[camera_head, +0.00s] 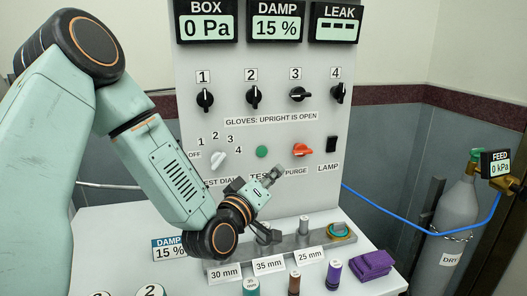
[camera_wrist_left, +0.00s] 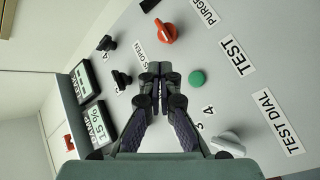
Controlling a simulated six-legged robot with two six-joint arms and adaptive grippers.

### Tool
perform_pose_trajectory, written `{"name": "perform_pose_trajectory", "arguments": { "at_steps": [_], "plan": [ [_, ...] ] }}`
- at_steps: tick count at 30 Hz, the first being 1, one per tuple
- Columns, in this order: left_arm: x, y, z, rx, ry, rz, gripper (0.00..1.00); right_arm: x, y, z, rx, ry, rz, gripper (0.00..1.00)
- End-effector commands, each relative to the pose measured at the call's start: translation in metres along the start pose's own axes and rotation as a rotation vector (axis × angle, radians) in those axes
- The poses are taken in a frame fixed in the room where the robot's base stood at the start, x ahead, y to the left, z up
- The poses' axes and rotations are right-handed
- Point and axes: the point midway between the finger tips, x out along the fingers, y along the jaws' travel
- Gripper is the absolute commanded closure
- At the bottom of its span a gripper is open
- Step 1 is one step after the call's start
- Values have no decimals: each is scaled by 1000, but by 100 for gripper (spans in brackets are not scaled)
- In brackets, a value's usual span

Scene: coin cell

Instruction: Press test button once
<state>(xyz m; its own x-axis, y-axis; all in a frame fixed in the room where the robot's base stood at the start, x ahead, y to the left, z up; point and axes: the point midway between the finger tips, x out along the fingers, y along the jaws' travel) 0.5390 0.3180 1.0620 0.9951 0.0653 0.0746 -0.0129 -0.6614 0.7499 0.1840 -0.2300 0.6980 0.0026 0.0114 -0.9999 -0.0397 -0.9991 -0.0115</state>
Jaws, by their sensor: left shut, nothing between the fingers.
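The green test button (camera_head: 262,152) sits on the pale panel (camera_head: 350,100) above the TEST label, between the white test dial (camera_head: 218,159) and the orange purge knob (camera_head: 301,150). My left gripper (camera_head: 275,173) is shut and empty, just below and right of the button in the head view, partly over the TEST label. In the left wrist view, the shut fingertips (camera_wrist_left: 156,72) point at the panel, and the button (camera_wrist_left: 197,77) shows whole to their right, apart from them in the picture. The exact gap to the panel is unclear. My right gripper is not in view.
Black knobs (camera_head: 254,95) run in a row above the button. A black lamp switch (camera_head: 331,145) is at right. Below, a metal rail (camera_head: 290,244) with several small parts lies on the white table (camera_head: 100,225). A gas cylinder (camera_head: 450,225) stands at right.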

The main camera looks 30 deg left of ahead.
Motion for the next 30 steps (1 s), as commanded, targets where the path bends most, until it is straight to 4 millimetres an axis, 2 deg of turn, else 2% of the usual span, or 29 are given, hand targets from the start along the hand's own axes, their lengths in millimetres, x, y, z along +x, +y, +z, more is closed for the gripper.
{"name": "perform_pose_trajectory", "arguments": {
  "at_steps": [7, 18, 30],
  "plan": [
    [21, -14, -16, 0, 3, -2, 100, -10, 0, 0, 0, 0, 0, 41],
    [53, -37, -37, 1, 1, 0, 100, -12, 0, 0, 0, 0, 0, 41],
    [63, -44, -44, 0, 0, -1, 100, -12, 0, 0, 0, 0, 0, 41]
  ]
}}
